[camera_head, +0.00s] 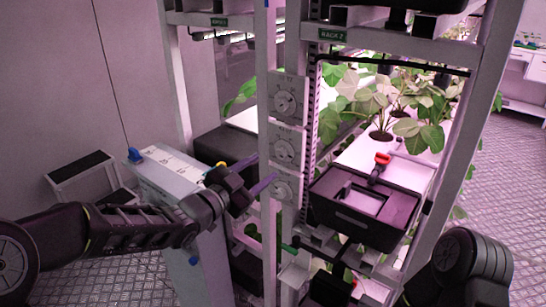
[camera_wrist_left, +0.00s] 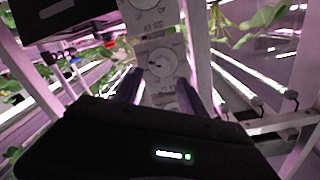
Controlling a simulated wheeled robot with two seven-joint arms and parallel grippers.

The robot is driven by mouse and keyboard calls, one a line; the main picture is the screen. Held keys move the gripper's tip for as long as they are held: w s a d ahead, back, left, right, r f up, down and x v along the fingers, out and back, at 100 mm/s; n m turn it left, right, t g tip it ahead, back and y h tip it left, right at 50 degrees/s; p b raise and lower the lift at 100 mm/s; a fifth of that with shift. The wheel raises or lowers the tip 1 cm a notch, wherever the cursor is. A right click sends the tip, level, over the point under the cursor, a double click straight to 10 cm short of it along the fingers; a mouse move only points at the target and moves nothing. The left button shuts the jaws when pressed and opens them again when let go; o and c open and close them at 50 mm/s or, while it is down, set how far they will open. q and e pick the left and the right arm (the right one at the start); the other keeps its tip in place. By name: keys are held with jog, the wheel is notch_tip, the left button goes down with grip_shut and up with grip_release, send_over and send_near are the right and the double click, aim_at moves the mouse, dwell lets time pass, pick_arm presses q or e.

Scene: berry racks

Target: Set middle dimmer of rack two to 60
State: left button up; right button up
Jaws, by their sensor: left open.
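Three white dimmers with round dials are stacked on a post beside the rack marked RACK 2 (camera_head: 332,35): the top dimmer (camera_head: 285,98), the middle dimmer (camera_head: 287,147) and the bottom dimmer (camera_head: 283,190). The dial numbers are too small to read. My left gripper (camera_head: 262,173) is open and empty, just left of the post, its purple-grey fingers pointing at the lower dimmers. In the left wrist view a dimmer dial (camera_wrist_left: 158,63) shows beyond and between the open fingers (camera_wrist_left: 158,90), with parts of two others above and below. I cannot tell contact. My right gripper is out of view.
A black tray (camera_head: 352,218) sits right of the dimmers, with a red-topped item (camera_head: 381,160) behind it. Leafy plants (camera_head: 395,105) fill the rack shelf. A pale cabinet (camera_head: 170,170) stands behind my left forearm. The tiled floor at right is clear.

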aim_at(279, 155)
pick_arm(q)
jog(key=p+x, duration=0.2)
jog(key=x, duration=0.4)
jog(key=shift+w+a, duration=0.1)
jog(key=shift+w, duration=0.25)
jog(key=shift+w+d+f+p, duration=0.1)
jog(key=shift+w+d+p, duration=0.2)
jog(key=shift+w, duration=0.1)
grip_shut()
